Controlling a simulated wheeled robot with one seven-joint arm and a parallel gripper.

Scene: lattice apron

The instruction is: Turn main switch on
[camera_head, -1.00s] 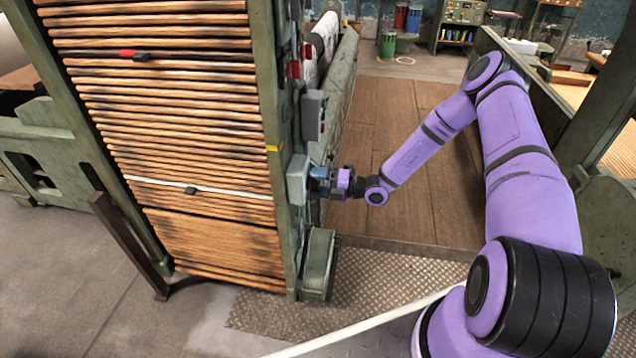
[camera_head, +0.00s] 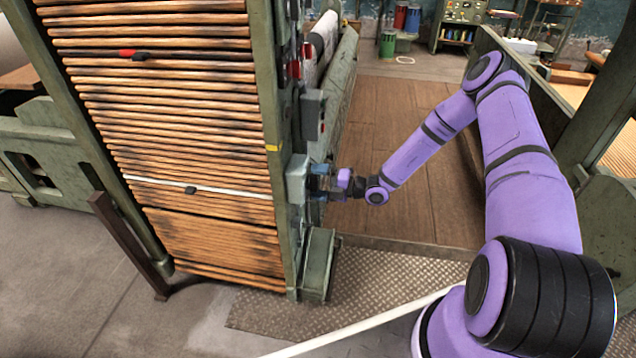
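My gripper (camera_head: 322,183) is at the side of the green machine frame, at the end of my purple arm. It is right against a grey box (camera_head: 297,179) fixed to the post, which may be the main switch. The switch's lever or knob cannot be made out; the gripper and the box's edge hide it. The fingers are dark and small here, and whether they are open or shut on something does not show. A second grey box (camera_head: 312,112) with a small red part (camera_head: 322,127) is mounted higher on the same post.
The machine's green post (camera_head: 270,110) stands left of my gripper, beside a wide panel of wooden slats (camera_head: 180,130). A wooden floor (camera_head: 410,190) lies clear right of it. A metal tread plate (camera_head: 390,280) is in front. A green side frame (camera_head: 530,80) stands behind my arm.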

